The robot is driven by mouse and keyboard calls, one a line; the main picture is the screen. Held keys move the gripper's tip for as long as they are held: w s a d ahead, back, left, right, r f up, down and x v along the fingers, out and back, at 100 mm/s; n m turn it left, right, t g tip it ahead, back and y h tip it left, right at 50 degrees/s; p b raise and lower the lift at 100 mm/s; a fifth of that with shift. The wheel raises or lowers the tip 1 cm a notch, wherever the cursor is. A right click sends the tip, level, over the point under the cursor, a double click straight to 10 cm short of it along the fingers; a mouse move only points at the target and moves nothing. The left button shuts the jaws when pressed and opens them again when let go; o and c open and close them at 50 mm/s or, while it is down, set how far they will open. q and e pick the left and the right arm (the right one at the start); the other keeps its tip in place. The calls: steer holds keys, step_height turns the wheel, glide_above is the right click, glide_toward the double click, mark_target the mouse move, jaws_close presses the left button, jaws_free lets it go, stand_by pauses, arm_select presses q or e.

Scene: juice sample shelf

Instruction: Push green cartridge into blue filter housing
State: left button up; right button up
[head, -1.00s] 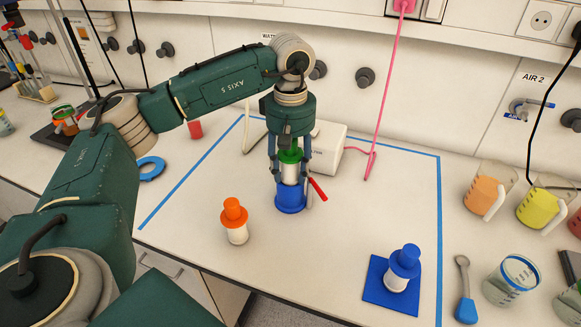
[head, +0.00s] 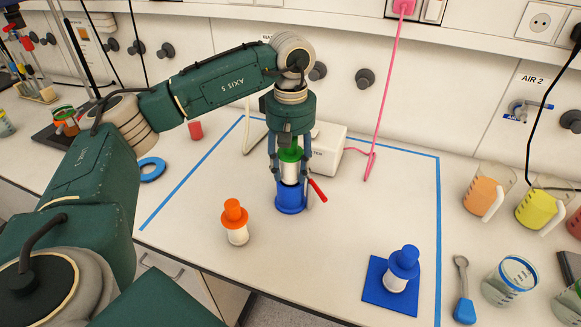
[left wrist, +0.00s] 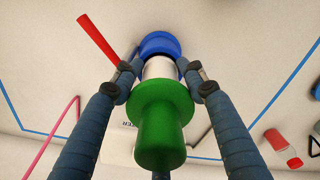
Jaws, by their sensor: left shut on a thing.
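The green cartridge, with a green cap (head: 290,154) and white body (head: 290,171), stands upright at the blue filter housing (head: 291,199) on the bench. My left gripper (head: 290,172) points down from above and is shut on the cartridge. In the left wrist view the green cap (left wrist: 163,120) is nearest, with gripper fingers (left wrist: 162,72) around the white body and the blue housing (left wrist: 160,43) beyond. The cartridge's lower end is hidden, so its depth in the housing cannot be told. My right gripper is not in view.
A red lever (head: 317,190) sticks out beside the housing. A white box (head: 328,148) stands behind it. An orange-capped cartridge (head: 236,222) stands front left, and a blue-capped one (head: 402,268) on a blue pad front right. Beakers (head: 488,190) line the right; bench between is clear.

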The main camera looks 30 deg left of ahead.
arm_select(q)
steer(key=o, duration=1.4)
steer(key=shift+c, duration=0.2)
